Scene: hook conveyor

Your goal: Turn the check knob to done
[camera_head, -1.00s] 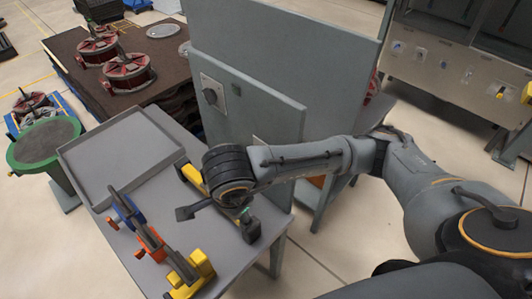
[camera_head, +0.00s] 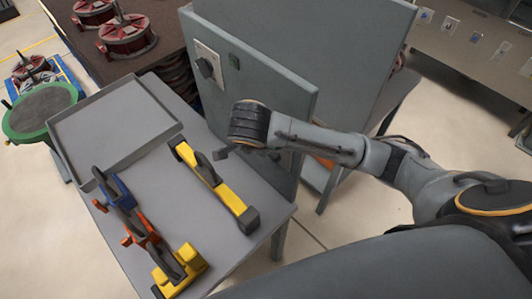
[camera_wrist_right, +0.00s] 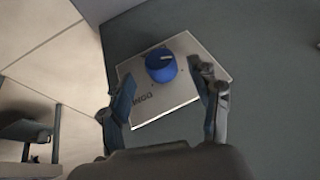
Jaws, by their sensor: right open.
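A blue round knob (camera_wrist_right: 161,65) with a pale pointer mark sits on a white plate (camera_wrist_right: 165,105) in the right wrist view. The plate's lettering is partly visible and I cannot read it surely. My right gripper (camera_wrist_right: 165,77) is open, its fingers apart at either side of the plate's near part, with nothing between them gripped. In the head view the right gripper (camera_head: 250,155) is beside the grey upright panel (camera_head: 262,82), mostly hidden behind its wrist. A dark knob (camera_head: 205,67) is on a light plate higher on that panel. My left gripper is not in view.
The grey table (camera_head: 195,215) holds an empty tray (camera_head: 112,125), a yellow level-like tool (camera_head: 215,187) and a clamp-like tool (camera_head: 150,240) with blue, orange and yellow parts. Red round parts (camera_head: 126,37) stand on a brown surface behind.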

